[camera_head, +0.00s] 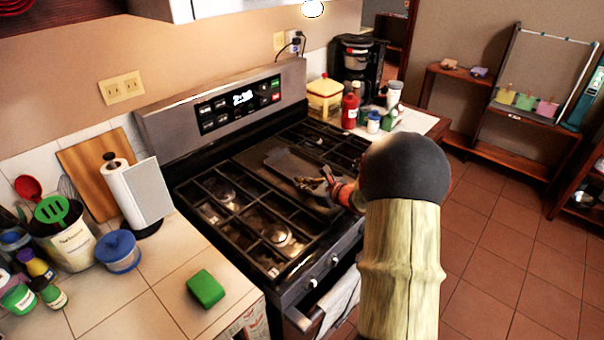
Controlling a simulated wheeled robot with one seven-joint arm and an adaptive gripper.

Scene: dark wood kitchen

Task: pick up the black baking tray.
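A flat, dark plate that looks like the black baking tray (287,162) lies on the middle of the stove top, over the grates. Its edges blend into the dark grates and are hard to make out. My gripper (312,184) is over the middle of the stove, at the near right part of the dark plate. The fingers are small in the picture. I cannot tell whether they are open or shut, or whether they touch the plate. My arm hides the stove's right front.
The stove (228,205) has black grates and front knobs. On the left counter are a green sponge (205,288), a blue-lidded container (119,251), a paper towel roll (132,192) and utensils. A coffee maker (356,66) and jars stand on the right counter. Open tiled floor lies right.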

